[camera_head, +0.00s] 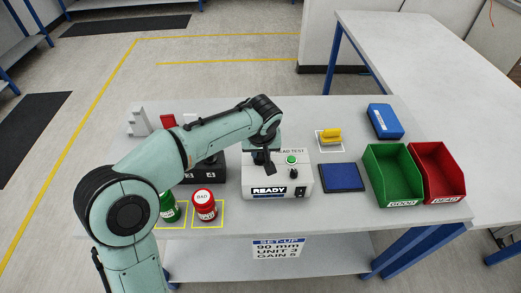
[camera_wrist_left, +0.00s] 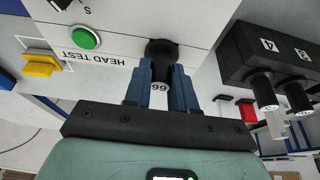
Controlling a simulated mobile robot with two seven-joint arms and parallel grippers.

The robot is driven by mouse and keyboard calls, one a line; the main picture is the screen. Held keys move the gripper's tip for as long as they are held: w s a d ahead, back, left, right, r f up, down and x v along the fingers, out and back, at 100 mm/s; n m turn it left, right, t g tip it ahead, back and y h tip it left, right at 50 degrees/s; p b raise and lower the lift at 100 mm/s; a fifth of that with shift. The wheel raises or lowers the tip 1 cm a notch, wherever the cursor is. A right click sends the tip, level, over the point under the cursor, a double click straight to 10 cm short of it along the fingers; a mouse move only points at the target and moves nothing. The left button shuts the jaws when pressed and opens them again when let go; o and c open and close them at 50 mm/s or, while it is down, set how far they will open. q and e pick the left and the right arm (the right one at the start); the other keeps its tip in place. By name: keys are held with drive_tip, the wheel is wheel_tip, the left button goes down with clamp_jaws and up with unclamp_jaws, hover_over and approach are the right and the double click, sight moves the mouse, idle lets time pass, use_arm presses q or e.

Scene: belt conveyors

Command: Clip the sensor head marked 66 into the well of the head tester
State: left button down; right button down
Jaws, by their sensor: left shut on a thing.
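The head tester (camera_head: 300,180) is a pale box with a READY display, a green button (camera_head: 291,159) and a black knob. My left gripper (camera_wrist_left: 160,86) is over its top left part and is shut on the sensor head marked 66 (camera_wrist_left: 158,87). Its pale, labelled end shows between the blue fingers in the left wrist view. A round black part (camera_wrist_left: 160,50) sits just beyond the fingertips, against the tester's top. I cannot tell how deep the head sits in the well. In the head view my arm hides the head and the well.
A black rack (camera_wrist_left: 275,62) holding other heads stands left of the tester in the head view. A blue pad (camera_head: 342,178), green GOOD bin (camera_head: 388,175) and red DEAD bin (camera_head: 440,172) are right.

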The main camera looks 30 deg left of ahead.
use_arm(q)
drive_tip(key=c, duration=0.8)
unclamp_jaws()
drive_tip(key=shift+c, duration=0.2)
drive_tip(key=p+v, duration=0.1)
drive_tip(key=v, duration=1.2)
drive_tip(key=shift+r, duration=0.2)
drive_tip(key=shift+d, duration=0.1)
